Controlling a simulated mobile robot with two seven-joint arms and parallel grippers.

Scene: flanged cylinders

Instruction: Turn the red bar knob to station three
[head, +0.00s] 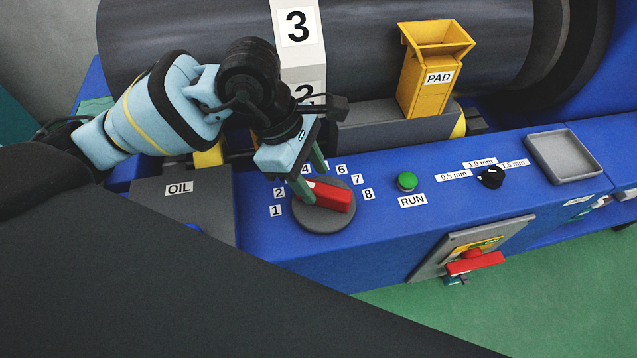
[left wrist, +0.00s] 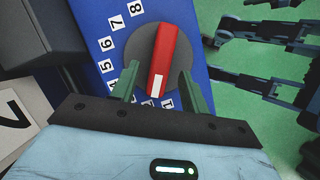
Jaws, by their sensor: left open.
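The red bar knob (head: 331,197) sits on a round grey dial (head: 318,220) on the blue panel. It also shows in the left wrist view (left wrist: 165,52). Its white-marked end points up-left in the head view and toward my gripper in the wrist view. Labels 1, 2, 4, 6, 7 and 8 are readable in the head view; the 3 label is hidden behind my gripper. I cannot tell exactly which label the mark faces. My left gripper (head: 315,174) is open, its green fingers on either side of the white end; contact is unclear. My right gripper is not seen.
Right of the dial are a green RUN button (head: 407,181), a black thickness knob (head: 491,177) and a grey tray (head: 563,156). A yellow PAD holder (head: 430,82) stands behind. A red handle (head: 475,262) is on the front face. A grey OIL cover (head: 200,210) lies left.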

